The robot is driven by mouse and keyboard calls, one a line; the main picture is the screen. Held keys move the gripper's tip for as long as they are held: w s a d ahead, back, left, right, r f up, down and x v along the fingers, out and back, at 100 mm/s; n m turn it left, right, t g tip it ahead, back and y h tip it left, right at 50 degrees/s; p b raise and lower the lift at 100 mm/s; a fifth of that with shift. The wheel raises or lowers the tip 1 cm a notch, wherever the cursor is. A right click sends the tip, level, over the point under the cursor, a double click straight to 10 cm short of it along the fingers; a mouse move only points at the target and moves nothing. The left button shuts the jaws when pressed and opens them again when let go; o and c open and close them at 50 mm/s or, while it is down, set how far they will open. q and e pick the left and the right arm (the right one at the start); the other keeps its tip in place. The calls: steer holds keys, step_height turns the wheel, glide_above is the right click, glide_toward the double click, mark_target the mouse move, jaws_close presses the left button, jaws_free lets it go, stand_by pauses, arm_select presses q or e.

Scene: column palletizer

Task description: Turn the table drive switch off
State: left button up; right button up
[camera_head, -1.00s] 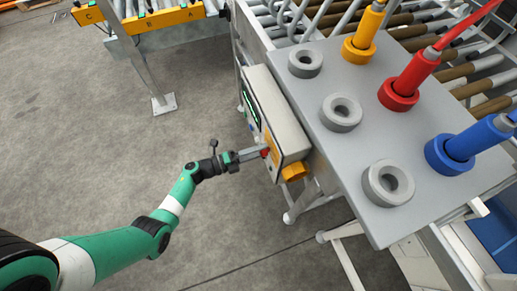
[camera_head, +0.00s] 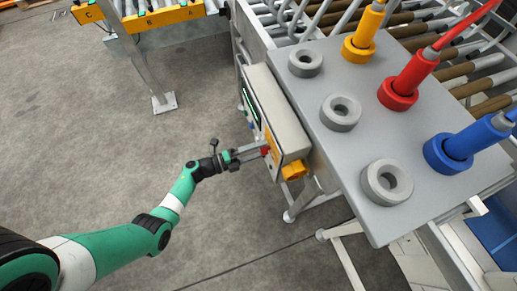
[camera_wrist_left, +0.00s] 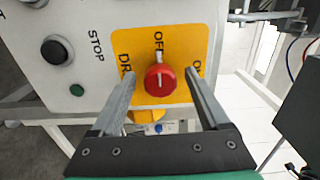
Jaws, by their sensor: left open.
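The table drive switch is a red rotary knob (camera_wrist_left: 160,80) on a yellow plate (camera_wrist_left: 190,45) on the side of a grey control box (camera_head: 277,110). In the left wrist view its white pointer stands upright, in line with the OFF label. The ON label is to the right and partly hidden by a finger. In the head view only a little red of the knob (camera_head: 265,151) shows. My left gripper (camera_head: 255,150) is open in front of the box. Its two fingers (camera_wrist_left: 160,75) stand either side of the knob, with gaps between. My right gripper is out of view.
A black STOP button (camera_wrist_left: 55,50) and a small green light (camera_wrist_left: 77,90) are left of the switch. A yellow-orange part (camera_head: 294,171) sticks out under the box. A grey plate with rings and coloured plugs (camera_head: 345,75) is to the right. The floor to the left is clear.

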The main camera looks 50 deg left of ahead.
arm_select(q)
steer(key=shift+s, duration=0.1)
steer(key=shift+s+a, duration=0.2)
steer(key=shift+s, duration=0.15)
steer(key=p+v, duration=0.1)
steer(key=v, duration=0.9)
steer(key=shift+s+p, duration=0.35)
steer(key=shift+a, duration=0.15)
